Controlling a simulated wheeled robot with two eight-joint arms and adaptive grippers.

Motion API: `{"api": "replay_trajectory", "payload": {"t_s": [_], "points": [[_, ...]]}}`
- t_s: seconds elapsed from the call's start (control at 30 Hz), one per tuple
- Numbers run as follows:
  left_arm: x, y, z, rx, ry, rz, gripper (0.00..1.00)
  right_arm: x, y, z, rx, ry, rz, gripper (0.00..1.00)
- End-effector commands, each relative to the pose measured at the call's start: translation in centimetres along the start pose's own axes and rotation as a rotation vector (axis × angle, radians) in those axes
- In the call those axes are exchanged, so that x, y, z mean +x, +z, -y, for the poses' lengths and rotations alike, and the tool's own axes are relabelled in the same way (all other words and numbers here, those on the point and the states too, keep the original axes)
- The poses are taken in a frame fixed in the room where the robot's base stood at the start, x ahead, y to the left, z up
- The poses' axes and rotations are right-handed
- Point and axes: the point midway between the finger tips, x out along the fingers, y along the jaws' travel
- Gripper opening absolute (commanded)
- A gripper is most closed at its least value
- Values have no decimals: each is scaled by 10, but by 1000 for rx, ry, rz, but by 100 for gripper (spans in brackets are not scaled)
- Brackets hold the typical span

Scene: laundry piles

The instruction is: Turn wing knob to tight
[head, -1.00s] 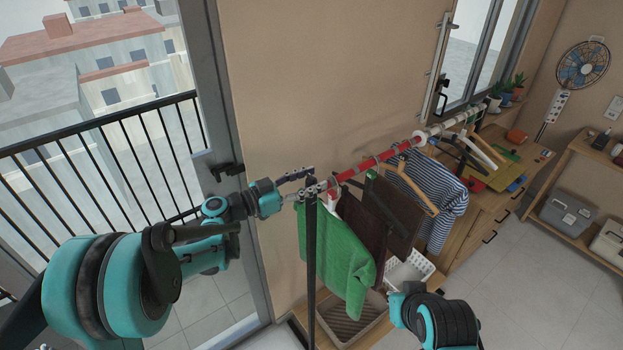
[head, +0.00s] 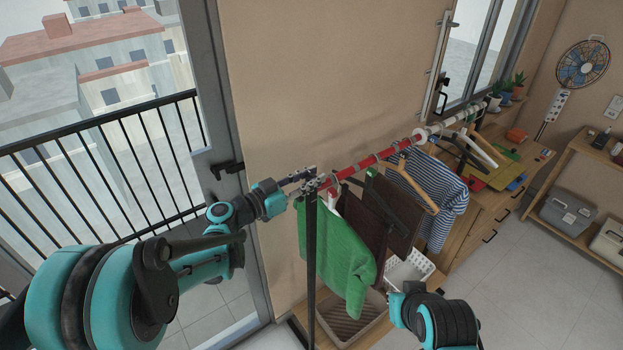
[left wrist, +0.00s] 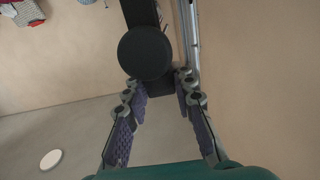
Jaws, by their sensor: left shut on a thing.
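The clothes rack has a black upright post (head: 311,265) and a red and white rail (head: 377,158). My left gripper (head: 314,181) is at the top of the post, where the rail meets it. In the left wrist view, its two fingers (left wrist: 158,80) stand on either side of a dark part with a round black disc (left wrist: 145,53). They are shut on this part, which I take for the wing knob. The knob's wings and its tight mark cannot be made out. My right arm (head: 440,318) shows at the bottom, its gripper not visible.
A green sweater (head: 337,250), dark trousers and a striped shirt (head: 447,205) hang from the rail. A basket (head: 352,325) stands below. The wall is close behind the rack. A glass door frame (head: 225,140) is left, a wooden desk (head: 485,220) right.

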Motion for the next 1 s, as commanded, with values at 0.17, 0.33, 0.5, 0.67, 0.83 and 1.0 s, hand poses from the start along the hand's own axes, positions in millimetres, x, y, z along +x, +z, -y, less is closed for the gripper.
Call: {"api": "replay_trajectory", "payload": {"t_s": [0.17, 0.33, 0.5, 0.67, 0.83, 1.0], "points": [[0, 0, 0, 0, 2, 0, 0, 0, 0, 0, 0, 0, 0, 0], [0, 0, 0, 0, 2, 0, 47, 0, 0, 0, 0, 0, 0, 0], [0, 0, 0, 0, 2, 0, 47, 0, 0, 0, 0, 0, 0, 0], [-8, 0, 0, 0, 2, 0, 47, 0, 0, 0, 0, 0, 0, 0], [-38, 0, 1, 0, -3, 1, 47, 0, 0, 0, 0, 0, 0, 0], [-76, 0, 1, 0, -2, 1, 47, 0, 0, 0, 0, 0, 0, 0]]}}
